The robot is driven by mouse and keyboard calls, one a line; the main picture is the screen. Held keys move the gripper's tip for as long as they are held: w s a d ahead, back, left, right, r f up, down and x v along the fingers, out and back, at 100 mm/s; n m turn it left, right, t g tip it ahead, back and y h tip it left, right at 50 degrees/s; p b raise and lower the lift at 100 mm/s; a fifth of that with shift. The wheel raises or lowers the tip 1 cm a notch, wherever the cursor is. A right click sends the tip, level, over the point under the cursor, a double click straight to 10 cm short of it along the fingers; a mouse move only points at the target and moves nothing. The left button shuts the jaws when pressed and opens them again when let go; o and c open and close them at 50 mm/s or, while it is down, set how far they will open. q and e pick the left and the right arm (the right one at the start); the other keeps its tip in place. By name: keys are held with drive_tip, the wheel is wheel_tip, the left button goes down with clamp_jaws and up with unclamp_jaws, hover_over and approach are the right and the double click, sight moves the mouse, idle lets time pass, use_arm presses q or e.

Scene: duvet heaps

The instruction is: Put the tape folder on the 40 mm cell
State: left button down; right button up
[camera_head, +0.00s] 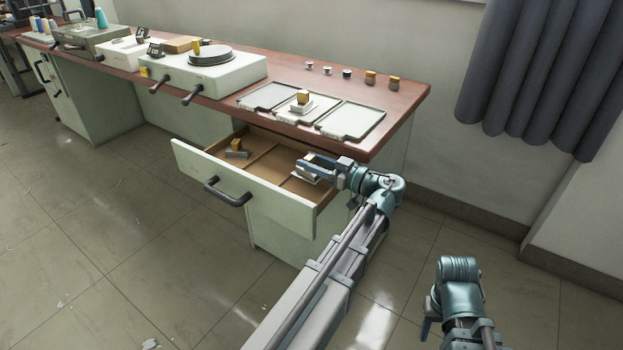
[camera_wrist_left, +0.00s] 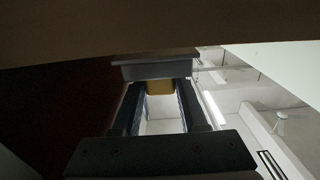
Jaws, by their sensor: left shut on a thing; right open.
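My left gripper (camera_head: 306,163) reaches over the right part of the open drawer and is shut on a small piece with a yellow block and a pale grey base (camera_head: 307,179). In the left wrist view the yellow block (camera_wrist_left: 158,88) sits between the fingers, with a grey metal plate (camera_wrist_left: 155,69) beyond it. Whether the base touches the drawer floor I cannot tell. A similar piece (camera_head: 237,149) lies in the drawer's left part. Another (camera_head: 302,102) stands on the middle tray. No size labels are readable, so I cannot tell which cell is 40 mm. My right gripper (camera_head: 427,325) is low at right, partly hidden.
The open drawer (camera_head: 230,182) has thin wooden dividers and a dark handle (camera_head: 227,192). Above it, the red-brown bench (camera_head: 405,100) holds pale trays (camera_head: 352,120), a machine with a round plate (camera_head: 211,55) and several small spools (camera_head: 370,78). The floor in front is open.

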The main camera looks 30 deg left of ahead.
sight(311, 175)
use_arm(q)
drive_tip(key=shift+f+b, duration=2)
drive_tip(key=shift+f, duration=0.2)
drive_tip(key=shift+f, duration=0.1)
drive_tip(key=shift+c, duration=2.2)
unclamp_jaws()
drive_tip(key=shift+r, duration=0.25)
drive_tip(key=d, duration=1.2)
drive_tip(key=shift+s, duration=0.45)
